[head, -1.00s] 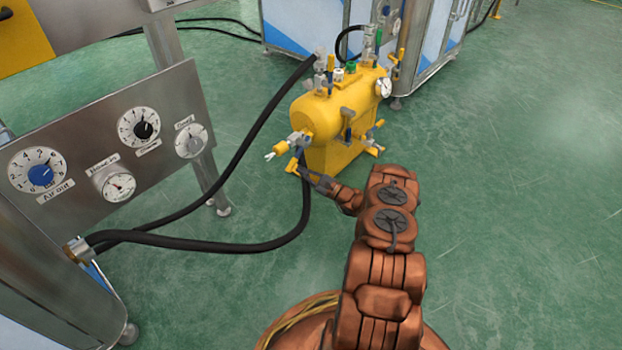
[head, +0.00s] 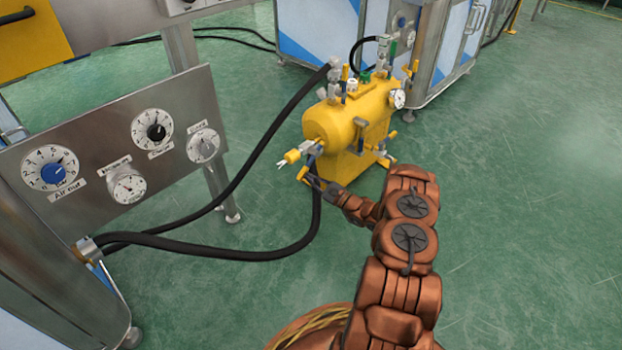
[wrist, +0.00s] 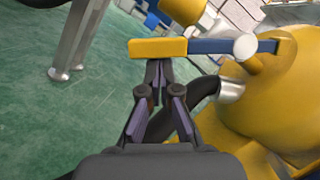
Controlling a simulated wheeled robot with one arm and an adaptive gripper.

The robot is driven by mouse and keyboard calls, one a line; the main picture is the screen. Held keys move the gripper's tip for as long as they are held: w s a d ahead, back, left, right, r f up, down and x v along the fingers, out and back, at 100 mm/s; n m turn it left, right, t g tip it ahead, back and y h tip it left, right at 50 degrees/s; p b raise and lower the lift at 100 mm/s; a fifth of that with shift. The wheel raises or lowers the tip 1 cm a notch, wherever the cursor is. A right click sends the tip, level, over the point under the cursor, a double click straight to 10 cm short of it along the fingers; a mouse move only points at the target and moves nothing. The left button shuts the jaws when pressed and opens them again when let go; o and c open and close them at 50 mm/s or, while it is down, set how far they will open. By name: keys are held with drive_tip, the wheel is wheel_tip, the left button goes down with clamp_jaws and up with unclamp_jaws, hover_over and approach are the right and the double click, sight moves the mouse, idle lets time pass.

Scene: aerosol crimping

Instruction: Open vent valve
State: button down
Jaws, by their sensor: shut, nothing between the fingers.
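The yellow tank (head: 335,125) stands on the green floor and carries several valves. A lever with a yellow grip (head: 303,174) and a blue shank sits at its lower left end. In the wrist view the grip (wrist: 158,48) lies crosswise just beyond my fingertips, and the blue shank (wrist: 222,46) runs right to a round pale bolt head on the yellow body. My gripper (wrist: 158,70) is shut and empty, its tips at the grip's lower edge; I cannot tell whether they touch. In the head view my gripper (head: 311,183) is small, beside the grip.
A black hose (head: 220,250) runs from the steel cabinet (head: 60,250) at left towards the tank. A gauge panel (head: 120,150) stands at left, and a blue-and-white cabinet (head: 440,60) behind the tank. The floor at right is clear.

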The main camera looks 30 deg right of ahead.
sight(303, 175)
drive_tip(key=shift+a+r+p, duration=0.2)
drive_tip(key=shift+p, duration=0.15)
drive_tip(key=shift+s+a+r+m+h+p, duration=0.1)
drive_tip(key=shift+a+r+m+h+p, duration=0.15)
drive_tip(key=shift+m, duration=0.35)
drive_tip(key=shift+a+r+m+h+p, duration=0.1)
drive_tip(key=shift+a+m+p, duration=0.1)
drive_tip(key=shift+m+p, duration=0.3)
drive_tip(key=m, duration=0.1)
drive_tip(key=a+r+m+t+h+b, duration=0.1)
drive_tip(key=m, duration=0.1)
drive_tip(key=shift+s, duration=0.15)
drive_tip(key=shift+s+a+r+m+h, duration=0.15)
drive_tip(key=shift+a+r+m, duration=0.1)
drive_tip(key=shift+r+m, duration=0.35)
drive_tip(key=shift+w+a+r+m+h, duration=0.1)
drive_tip(key=shift+a+r+m, duration=0.15)
drive_tip(key=shift+r+m, duration=0.35)
drive_tip(key=shift+s, duration=0.1)
drive_tip(key=shift+b, duration=0.35)
